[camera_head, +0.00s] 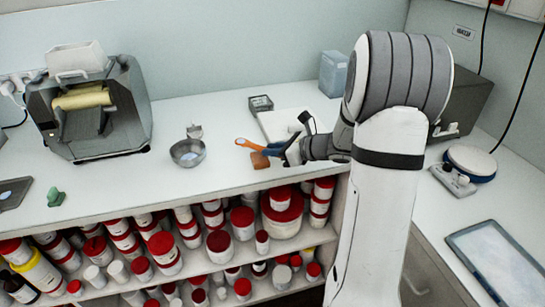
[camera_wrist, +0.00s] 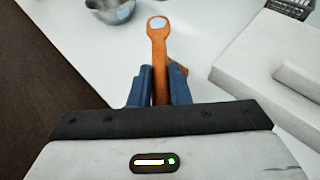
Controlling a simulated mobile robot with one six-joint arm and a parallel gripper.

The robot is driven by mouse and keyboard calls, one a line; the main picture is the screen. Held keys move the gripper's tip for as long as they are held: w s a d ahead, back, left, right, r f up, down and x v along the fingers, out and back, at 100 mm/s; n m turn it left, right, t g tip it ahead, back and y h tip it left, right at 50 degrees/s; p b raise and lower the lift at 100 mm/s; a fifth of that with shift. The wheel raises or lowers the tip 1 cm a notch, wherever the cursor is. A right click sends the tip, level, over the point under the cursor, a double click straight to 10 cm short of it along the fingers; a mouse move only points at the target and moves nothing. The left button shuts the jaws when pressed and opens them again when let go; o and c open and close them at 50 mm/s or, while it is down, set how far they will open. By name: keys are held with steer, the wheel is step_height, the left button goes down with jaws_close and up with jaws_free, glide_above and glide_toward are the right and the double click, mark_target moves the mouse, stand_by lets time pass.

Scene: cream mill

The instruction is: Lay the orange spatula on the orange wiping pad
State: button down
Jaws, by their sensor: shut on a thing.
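The orange spatula (camera_wrist: 158,45) is held between the blue fingers of my gripper (camera_wrist: 159,88), its far end with a pale oval pointing away in the wrist view. In the head view the spatula (camera_head: 246,143) sticks out to the left of my gripper (camera_head: 279,149). The orange-brown wiping pad (camera_head: 260,161) lies on the white counter, just below the spatula in the picture. In the wrist view only a small corner of the pad (camera_wrist: 181,69) shows behind the right finger. I cannot tell whether the spatula touches the pad.
A metal bowl (camera_head: 187,152) stands to the left on the counter (camera_head: 225,180). A white flat-topped device (camera_head: 287,124) stands just behind my gripper, with a small dark basket (camera_head: 260,103) beyond. The counter's front edge is close, above shelves of red-lidded jars (camera_head: 220,243).

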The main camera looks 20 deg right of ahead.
steer(key=shift+f, duration=1.15)
steer(key=shift+f, duration=0.2)
steer(key=c, duration=1.4)
jaws_free()
steer(key=shift+o, duration=0.2)
